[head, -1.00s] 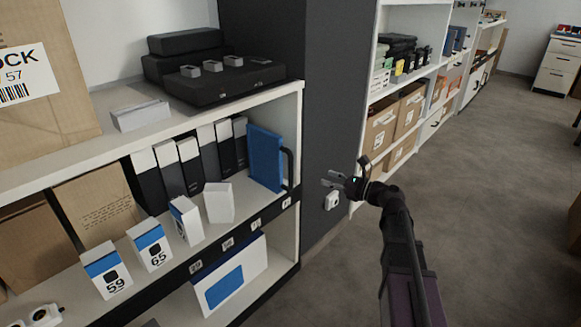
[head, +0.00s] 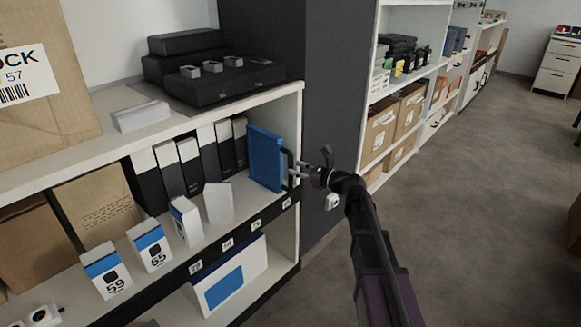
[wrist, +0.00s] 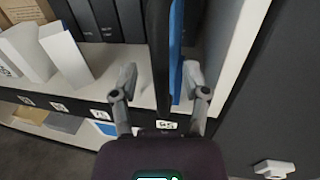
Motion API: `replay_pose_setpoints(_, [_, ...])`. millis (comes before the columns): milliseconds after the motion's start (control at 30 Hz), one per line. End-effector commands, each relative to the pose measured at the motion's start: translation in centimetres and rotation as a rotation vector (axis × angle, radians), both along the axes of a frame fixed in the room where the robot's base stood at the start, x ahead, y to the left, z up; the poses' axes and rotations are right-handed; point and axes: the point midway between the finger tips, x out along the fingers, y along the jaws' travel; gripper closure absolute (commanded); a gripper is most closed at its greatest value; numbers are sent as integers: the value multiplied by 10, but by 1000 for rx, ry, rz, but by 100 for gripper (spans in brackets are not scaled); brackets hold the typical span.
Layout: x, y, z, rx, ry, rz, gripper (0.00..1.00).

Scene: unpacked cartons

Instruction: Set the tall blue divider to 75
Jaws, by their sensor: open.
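The tall blue divider (head: 265,158) stands upright on the middle shelf, near the right side wall. A dark handle (head: 289,168) sticks out from its front edge. My gripper (head: 295,172) is open at the handle, in front of the shelf edge. In the wrist view the dark handle (wrist: 161,60) and the blue divider (wrist: 176,50) run between the two spread fingers of my gripper (wrist: 160,85). Neither finger clearly touches them. Below, number tags sit on the dark shelf rail (head: 240,237); the tag nearest the handle (wrist: 166,125) appears to read 75 or 85, blurred.
Black and white binders (head: 195,160) stand left of the divider. The shelf's right side wall (head: 291,115) is close to the divider. A dark pillar (head: 335,110) rises to the right.

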Motion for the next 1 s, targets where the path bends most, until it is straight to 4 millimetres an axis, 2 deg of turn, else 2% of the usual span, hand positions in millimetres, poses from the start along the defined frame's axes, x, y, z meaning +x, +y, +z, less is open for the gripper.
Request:
replay_pose_setpoints(233, [11,20,0,0,0,0,41])
replay_pose_setpoints(633, [13,23,0,0,0,0,41])
replay_pose_setpoints(667, [13,23,0,0,0,0,44])
replay_pose_setpoints(800, [13,23,0,0,0,0,85])
replay_pose_setpoints(867, [13,23,0,0,0,0,100])
replay_pose_setpoints(1000, [13,23,0,0,0,0,100])
